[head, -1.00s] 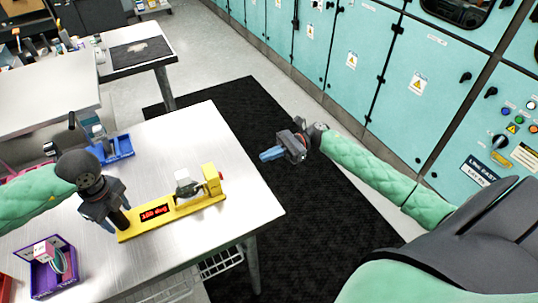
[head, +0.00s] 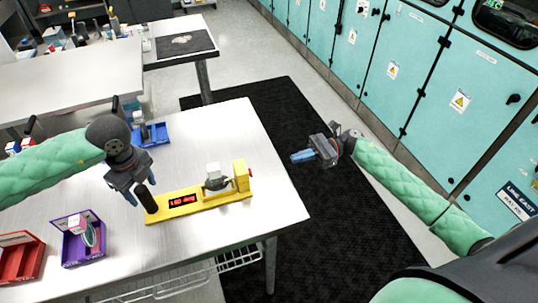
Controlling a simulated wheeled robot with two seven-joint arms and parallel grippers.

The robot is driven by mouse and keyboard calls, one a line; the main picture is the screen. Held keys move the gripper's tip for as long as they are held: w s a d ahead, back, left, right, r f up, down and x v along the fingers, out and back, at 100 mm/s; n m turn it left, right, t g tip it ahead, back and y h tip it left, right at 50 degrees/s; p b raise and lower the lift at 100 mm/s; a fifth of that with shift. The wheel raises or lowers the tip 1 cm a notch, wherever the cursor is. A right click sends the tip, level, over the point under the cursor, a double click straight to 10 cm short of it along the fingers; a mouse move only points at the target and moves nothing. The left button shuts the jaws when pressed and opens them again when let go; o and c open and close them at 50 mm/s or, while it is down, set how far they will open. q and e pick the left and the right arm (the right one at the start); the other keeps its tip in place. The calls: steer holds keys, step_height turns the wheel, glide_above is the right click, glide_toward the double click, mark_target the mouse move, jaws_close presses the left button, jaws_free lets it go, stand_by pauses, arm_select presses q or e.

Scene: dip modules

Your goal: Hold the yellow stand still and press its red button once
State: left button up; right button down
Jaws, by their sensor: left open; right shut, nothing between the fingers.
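The yellow stand (head: 209,199) lies on the metal table, with a dark display (head: 183,201) showing red characters. A black upright post (head: 146,198) stands at its left end. A pale, rounded piece (head: 214,178) sits between its raised parts, before a yellow block (head: 241,176) at the right end. A small reddish spot shows on the block's right side, too small to tell clearly as the button. My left gripper (head: 131,198) is open, just left of the post and apparently apart from it. My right gripper (head: 301,156) is shut and empty, off the table's right edge.
A purple bin (head: 84,249) and a red bin (head: 20,264) stand at the table's front left. A blue bin (head: 153,134) stands behind my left gripper. The table is bare in front of the stand. Teal cabinets (head: 400,70) line the right.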

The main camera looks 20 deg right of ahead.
arm_select(q)
steer(key=shift+r, duration=2.05)
